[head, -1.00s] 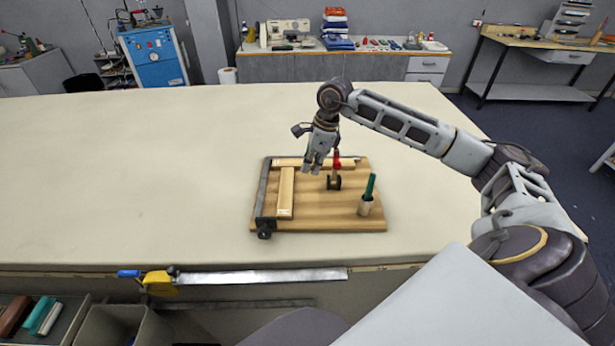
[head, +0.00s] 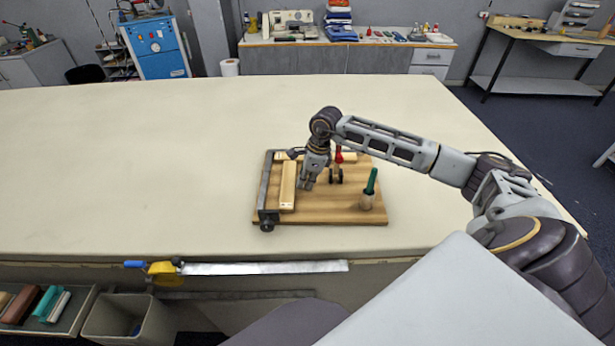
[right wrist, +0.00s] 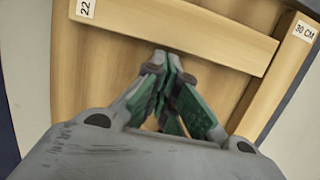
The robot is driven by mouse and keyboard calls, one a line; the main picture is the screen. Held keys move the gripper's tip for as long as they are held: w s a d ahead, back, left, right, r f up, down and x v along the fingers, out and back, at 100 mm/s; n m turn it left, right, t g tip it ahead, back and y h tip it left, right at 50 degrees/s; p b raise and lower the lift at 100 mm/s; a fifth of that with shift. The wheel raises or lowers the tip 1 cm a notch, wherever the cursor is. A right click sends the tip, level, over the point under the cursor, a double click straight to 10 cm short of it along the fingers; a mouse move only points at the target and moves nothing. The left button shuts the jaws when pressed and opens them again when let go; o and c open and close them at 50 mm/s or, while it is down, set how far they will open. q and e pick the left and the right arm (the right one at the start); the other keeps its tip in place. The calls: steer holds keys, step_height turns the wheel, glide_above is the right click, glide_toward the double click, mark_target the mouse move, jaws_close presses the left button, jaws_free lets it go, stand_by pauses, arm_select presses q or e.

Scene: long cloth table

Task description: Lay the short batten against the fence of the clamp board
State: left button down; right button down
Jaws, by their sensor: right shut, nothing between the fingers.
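The wooden clamp board (head: 330,212) lies on the table with a dark metal bar (head: 265,188) along its left edge, which looks like the fence. The short batten (head: 288,184), labelled 22 in the right wrist view (right wrist: 170,32), lies flat, roughly parallel to this bar, with a strip of bare board between. A longer batten, labelled 30 CM (right wrist: 275,85), lies across the back of the board, close to the short batten's far end. My right gripper (head: 304,187) is shut and empty, just right of the short batten; its fingertips (right wrist: 172,62) point toward the batten's side. My left gripper is out of view.
A red-handled clamp (head: 338,156) stands on the board right of my right gripper. A green-handled tool (head: 370,183) stands upright near the board's right edge. The cream table (head: 130,170) is clear to the left. A yellow-and-blue bar clamp (head: 163,268) hangs at the front edge.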

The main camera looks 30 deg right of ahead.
mark_target(289, 185)
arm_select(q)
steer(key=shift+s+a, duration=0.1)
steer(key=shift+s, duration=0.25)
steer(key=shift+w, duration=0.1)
arm_select(e)
steer(key=shift+f, duration=0.1)
steer(key=shift+w+a, duration=0.25)
steer(key=shift+a, duration=0.15)
steer(key=shift+w+a+b, duration=0.6)
steer(key=shift+a+b, duration=0.15)
steer(key=shift+a, duration=0.1)
steer(key=shift+w+a, duration=0.4)
steer(key=shift+a, duration=0.15)
steer(key=shift+w+a+b, duration=0.15)
steer(key=shift+a+b, duration=0.1)
steer(key=shift+b, duration=0.05)
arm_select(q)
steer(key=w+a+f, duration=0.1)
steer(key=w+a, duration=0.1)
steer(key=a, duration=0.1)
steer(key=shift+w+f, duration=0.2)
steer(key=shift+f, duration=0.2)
